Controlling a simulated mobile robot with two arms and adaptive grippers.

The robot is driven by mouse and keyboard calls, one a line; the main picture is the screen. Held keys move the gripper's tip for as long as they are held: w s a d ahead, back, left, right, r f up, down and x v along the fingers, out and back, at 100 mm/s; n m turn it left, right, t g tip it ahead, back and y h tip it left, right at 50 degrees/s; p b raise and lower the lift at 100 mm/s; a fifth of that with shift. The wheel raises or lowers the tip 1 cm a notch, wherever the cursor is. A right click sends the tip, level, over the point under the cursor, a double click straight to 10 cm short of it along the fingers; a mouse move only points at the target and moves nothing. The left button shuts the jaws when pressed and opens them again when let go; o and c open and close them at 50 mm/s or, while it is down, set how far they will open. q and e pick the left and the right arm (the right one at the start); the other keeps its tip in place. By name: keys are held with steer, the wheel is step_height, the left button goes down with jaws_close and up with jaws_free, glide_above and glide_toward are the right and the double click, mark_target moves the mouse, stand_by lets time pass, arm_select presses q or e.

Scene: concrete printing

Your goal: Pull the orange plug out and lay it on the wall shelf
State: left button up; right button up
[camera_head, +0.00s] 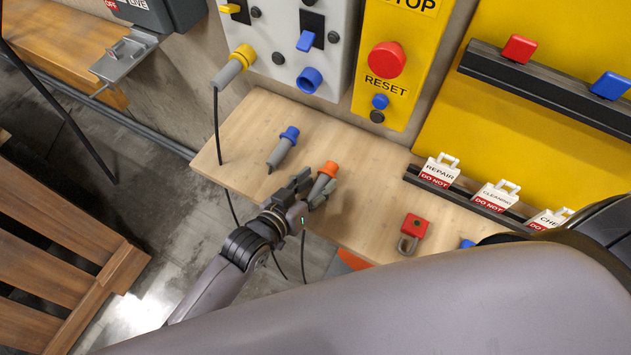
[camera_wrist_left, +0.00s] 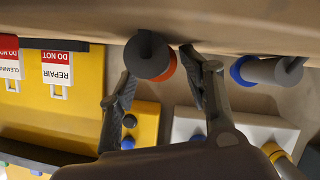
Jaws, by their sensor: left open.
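The orange plug (camera_head: 322,182), a grey body with an orange collar, rests on the wooden wall shelf (camera_head: 375,205) near its front edge. My left gripper (camera_head: 309,194) is open at the plug's grey end. In the left wrist view the plug (camera_wrist_left: 148,57) appears between the two spread fingers of the left gripper (camera_wrist_left: 160,88), against the shelf (camera_wrist_left: 90,22). Whether a finger touches it cannot be told. The plug's lower end is partly hidden by the gripper in the head view. My right gripper is not in view.
A blue plug (camera_head: 284,148) lies on the shelf to the left. A yellow plug (camera_head: 236,66) sits in the grey panel beside an empty blue socket (camera_head: 309,79). A red padlock (camera_head: 414,231) and a tag rack (camera_head: 467,197) are to the right. The shelf between is clear.

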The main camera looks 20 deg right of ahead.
arm_select(q)
steer(key=shift+a+f, duration=0.1)
steer(key=shift+f, duration=0.1)
steer(key=shift+s+a+r, duration=0.15)
steer(key=shift+s+a, duration=0.2)
steer(key=shift+a, duration=0.1)
steer(key=v, duration=1.1)
steer(key=shift+r, duration=0.2)
steer(key=shift+w+d, duration=0.1)
steer(key=shift+w, duration=0.05)
